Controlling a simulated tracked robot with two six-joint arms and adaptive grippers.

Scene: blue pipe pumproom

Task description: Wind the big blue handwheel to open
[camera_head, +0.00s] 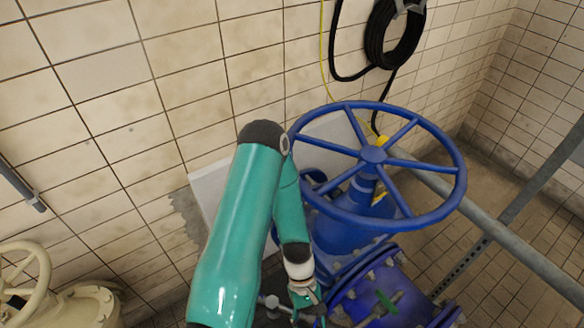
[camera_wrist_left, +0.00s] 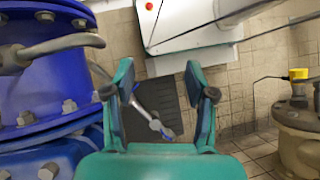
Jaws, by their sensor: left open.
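The big blue handwheel (camera_head: 374,154) sits on top of a blue valve (camera_head: 352,230) in the head view, with several spokes and a round hub. My left arm comes in on the left side of the wheel. My left gripper (camera_head: 306,305) is low, below the wheel rim and beside the blue valve body, touching nothing that I can make out. In the left wrist view my left gripper (camera_wrist_left: 158,100) is open and empty, with blue flanged pipe (camera_wrist_left: 50,90) to its left. The handwheel is not in the wrist view. My right gripper is not in view.
A grey pipe (camera_head: 500,235) runs past the right of the valve. A coiled black hose (camera_head: 396,35) hangs on the tiled wall. A cream valve (camera_head: 55,290) stands at lower left. A white box (camera_wrist_left: 185,22) is ahead in the wrist view.

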